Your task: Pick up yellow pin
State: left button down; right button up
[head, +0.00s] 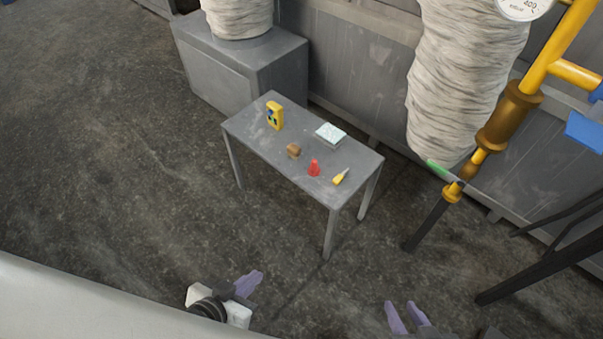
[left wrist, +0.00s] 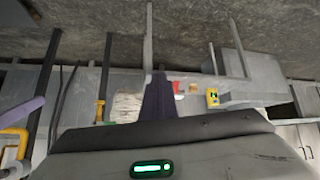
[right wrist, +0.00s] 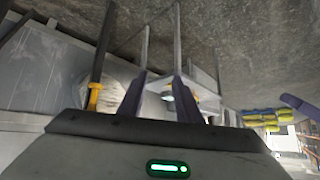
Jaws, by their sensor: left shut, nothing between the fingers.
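A small yellow object with a thin pale tip (head: 340,178) lies near the right front edge of a grey table (head: 250,125); it is the closest match to a yellow pin, but it is too small to be sure. My left gripper (head: 249,284) is shut and empty, well short of the table. Its fingers meet in the left wrist view (left wrist: 158,97). My right gripper (head: 407,317) is open and empty, low in the head view. Its fingers stand apart in the right wrist view (right wrist: 160,96). Neither gripper touches anything.
The table also bears a red object (head: 314,168), a brown lump (head: 293,151), a pale flat block (head: 331,134) and a yellow device (head: 275,116). A grey cabinet (head: 215,80) stands behind. Yellow pipework (head: 508,115) is to the right. Floor before the table is clear.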

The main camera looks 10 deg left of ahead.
aim_at(337, 180)
jog(key=u, duration=0.1)
jog(key=i, duration=0.4)
jog(key=z, duration=1.75)
jog(key=k, duration=0.3)
jog(key=z, duration=0.4)
jog(key=i, duration=0.4)
jog(key=z, duration=0.25)
jog(key=k, duration=0.3)
jog(key=u, duration=0.65)
jog(key=i, duration=0.2)
jog(key=u, duration=1.7)
